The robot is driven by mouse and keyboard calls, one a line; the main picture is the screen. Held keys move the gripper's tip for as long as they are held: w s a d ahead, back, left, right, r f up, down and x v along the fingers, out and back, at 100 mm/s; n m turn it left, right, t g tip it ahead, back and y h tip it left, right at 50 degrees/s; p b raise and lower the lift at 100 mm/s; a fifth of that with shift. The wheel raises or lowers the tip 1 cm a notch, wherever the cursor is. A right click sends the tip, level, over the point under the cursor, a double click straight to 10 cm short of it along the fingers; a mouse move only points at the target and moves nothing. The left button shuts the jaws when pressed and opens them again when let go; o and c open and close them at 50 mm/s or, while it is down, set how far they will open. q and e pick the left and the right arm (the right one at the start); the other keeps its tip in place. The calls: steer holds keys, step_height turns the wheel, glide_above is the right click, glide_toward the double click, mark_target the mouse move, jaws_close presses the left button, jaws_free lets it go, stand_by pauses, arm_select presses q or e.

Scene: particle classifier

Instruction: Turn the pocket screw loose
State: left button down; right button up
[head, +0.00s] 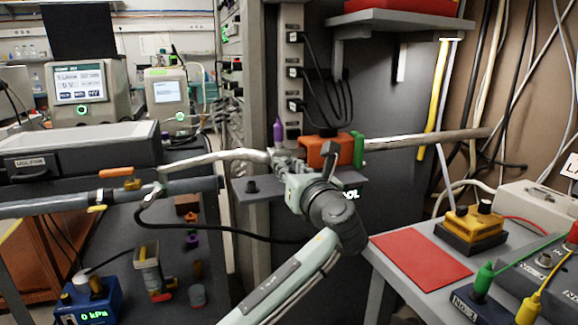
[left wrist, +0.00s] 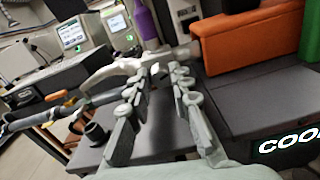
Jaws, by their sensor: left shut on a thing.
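My left gripper (head: 284,163) is at the grey metal pipe fitting (head: 258,155) beside the orange block (head: 325,153). In the left wrist view the fingertips (left wrist: 166,70) close in on the end of this fitting (left wrist: 120,68), left of the orange block (left wrist: 245,38). The gripper is shut on a small part there, mostly hidden between the fingers. I cannot clearly make out a pocket screw. A purple tapered piece (head: 278,131) stands upright just behind the fitting, also in the left wrist view (left wrist: 144,20). My right gripper is not in view.
A dark grey shelf (head: 268,187) with a black knob (head: 252,187) lies below the gripper. A green part (head: 357,148) adjoins the orange block's right end. A long pipe (head: 430,138) runs right. A red mat (head: 420,259) lies on the right table.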

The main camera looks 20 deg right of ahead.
arm_select(q)
steer(key=n, duration=0.3)
steer(key=shift+p, duration=0.35)
steer(key=n, duration=0.2)
steer(key=shift+f+n, duration=0.1)
steer(key=shift+n, duration=1.2)
steer(key=shift+n+b, duration=0.3)
steer(key=shift+n, duration=1.7)
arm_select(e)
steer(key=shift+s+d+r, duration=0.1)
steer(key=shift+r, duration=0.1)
